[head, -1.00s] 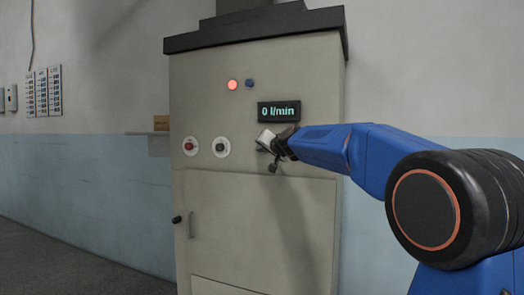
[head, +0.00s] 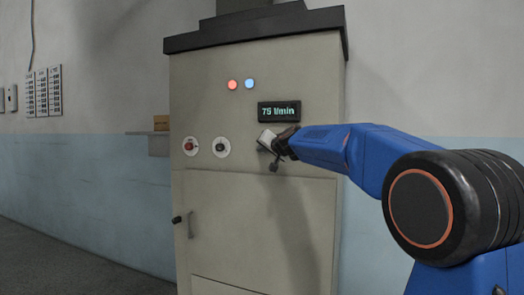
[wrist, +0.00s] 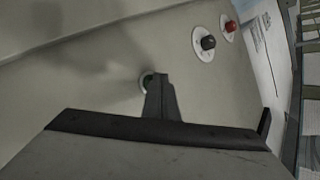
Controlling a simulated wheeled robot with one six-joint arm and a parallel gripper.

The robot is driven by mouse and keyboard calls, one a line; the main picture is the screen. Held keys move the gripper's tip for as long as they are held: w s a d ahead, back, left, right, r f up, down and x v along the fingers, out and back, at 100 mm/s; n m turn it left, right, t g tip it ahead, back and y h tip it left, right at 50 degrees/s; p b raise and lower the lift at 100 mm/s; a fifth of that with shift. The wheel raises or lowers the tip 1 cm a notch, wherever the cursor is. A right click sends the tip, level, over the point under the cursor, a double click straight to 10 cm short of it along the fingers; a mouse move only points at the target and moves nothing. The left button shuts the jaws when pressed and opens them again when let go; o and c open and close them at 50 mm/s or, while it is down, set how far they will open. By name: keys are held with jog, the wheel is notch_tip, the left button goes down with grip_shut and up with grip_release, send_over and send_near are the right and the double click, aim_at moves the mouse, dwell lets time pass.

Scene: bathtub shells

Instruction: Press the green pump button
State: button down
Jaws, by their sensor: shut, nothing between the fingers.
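The cabinet (head: 250,220) stands ahead with its buttons on the front panel. My gripper (head: 268,145) is up against the panel below the display, right of the two visible buttons. In the wrist view my gripper's fingers (wrist: 158,78) are closed together, with nothing between them. No green shows in either view; the button's cap is hidden behind the fingers. The display (head: 279,111) reads about 75 l/min; its digits are small.
A red button (head: 190,146) and a black knob (head: 220,147) sit left of my gripper. A red lamp (head: 232,85) and a blue lamp (head: 250,84) are both lit. A door handle (head: 190,225) sticks out lower left. A small shelf (head: 159,143) is beside the cabinet.

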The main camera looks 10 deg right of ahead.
jog(key=shift+s, duration=0.1)
jog(key=shift+s+a, duration=0.45)
jog(key=shift+s, duration=0.1)
jog(key=s+a, duration=0.1)
jog(key=s, duration=0.1)
jog(key=s+a, duration=0.2)
dwell(0.7)
dwell(0.5)
jog(key=s+d+f+n+g+h, duration=0.1)
jog(key=s+d+f+n+g, duration=0.1)
jog(key=s+f, duration=1.1)
jog(key=s+d+f+n+g, duration=0.1)
jog(key=s+f+g, duration=0.4)
jog(key=s+f, duration=0.9)
jog(key=s+d+f+n+g+h, duration=0.1)
jog(key=s+d+f+g, duration=0.3)
jog(key=s+f, duration=1)
jog(key=s+n, duration=0.1)
jog(key=s, duration=1.2)
jog(key=shift+s+n+h, duration=0.15)
jog(key=shift+n+h, duration=0.15)
